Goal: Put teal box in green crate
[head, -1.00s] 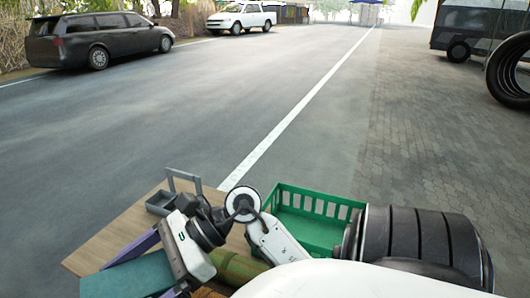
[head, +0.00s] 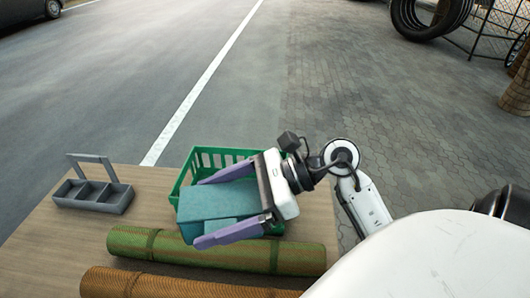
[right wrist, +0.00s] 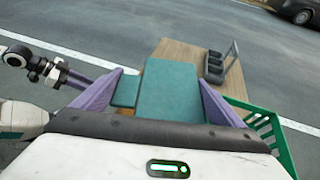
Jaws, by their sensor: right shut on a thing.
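The teal box (head: 205,203) is held between the two purple fingers of my right gripper (head: 203,213), which is shut on it. The box also shows in the right wrist view (right wrist: 172,92), between the fingers (right wrist: 165,85). The green crate (head: 210,157) stands on the table, behind and partly under the box in the head view. The box and gripper hide the crate's near side and inside. In the right wrist view the crate (right wrist: 267,122) shows at the lower right, beside the right finger.
A wooden table (head: 60,225) bears a grey divided caddy with a handle (head: 92,195) at the left. A green roll (head: 200,250) and an orange-brown roll (head: 150,283) lie along the near side. Bare tabletop shows between caddy and crate.

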